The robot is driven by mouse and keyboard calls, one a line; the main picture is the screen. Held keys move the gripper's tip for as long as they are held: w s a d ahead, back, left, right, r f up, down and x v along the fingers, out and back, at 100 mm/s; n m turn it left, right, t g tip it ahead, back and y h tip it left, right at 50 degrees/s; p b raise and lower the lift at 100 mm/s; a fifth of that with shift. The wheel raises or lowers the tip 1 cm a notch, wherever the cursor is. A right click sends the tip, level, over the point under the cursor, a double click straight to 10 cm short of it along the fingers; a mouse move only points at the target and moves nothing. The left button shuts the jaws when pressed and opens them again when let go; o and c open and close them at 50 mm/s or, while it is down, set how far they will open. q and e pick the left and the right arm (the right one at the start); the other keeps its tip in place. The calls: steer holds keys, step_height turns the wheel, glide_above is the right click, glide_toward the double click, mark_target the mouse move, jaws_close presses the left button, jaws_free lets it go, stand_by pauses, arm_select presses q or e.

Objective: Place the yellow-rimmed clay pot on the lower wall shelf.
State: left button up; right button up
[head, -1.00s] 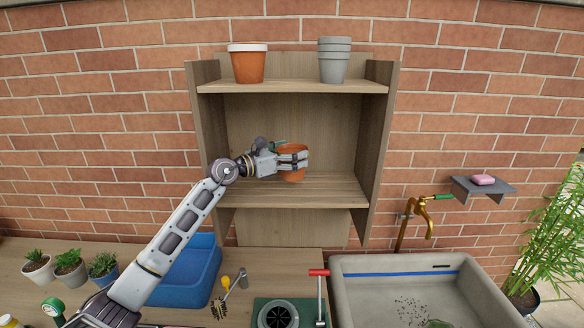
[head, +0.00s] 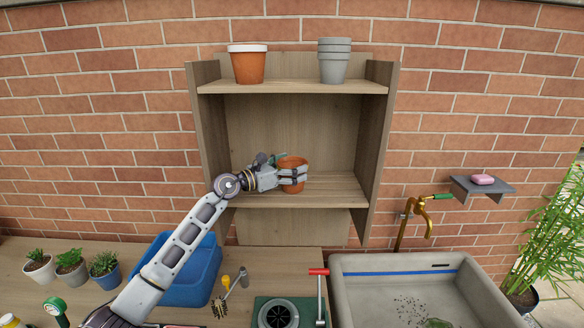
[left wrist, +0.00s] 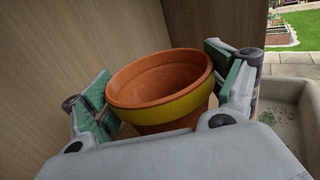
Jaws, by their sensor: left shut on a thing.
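The yellow-rimmed clay pot (head: 292,162) is upright in my left gripper (head: 290,176), at the lower wall shelf (head: 330,188). In the left wrist view the pot (left wrist: 165,88) shows an orange inside and a yellow band below its lip. The left gripper (left wrist: 165,108) has its green-padded fingers on both sides of the pot. The pot's base is low, at or just above the shelf board; I cannot tell whether it touches. My right gripper is not in view.
The upper shelf (head: 300,87) holds a white-rimmed clay pot (head: 248,66) and stacked grey pots (head: 334,62). A blue bin (head: 190,282), small potted plants (head: 70,262) and a sink (head: 400,270) are below. The lower shelf's right part is clear.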

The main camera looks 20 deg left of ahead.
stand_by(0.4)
arm_select(q)
steer(key=o, duration=1.2)
steer(key=shift+f, duration=0.15)
steer(key=shift+s+a, duration=0.35)
steer(key=shift+s, duration=0.1)
steer(key=b+v, duration=0.3)
steer(key=v, duration=0.5)
steer(key=shift+s, duration=0.1)
steer(key=shift+b+v, duration=0.4)
steer(key=shift+v, duration=0.95)
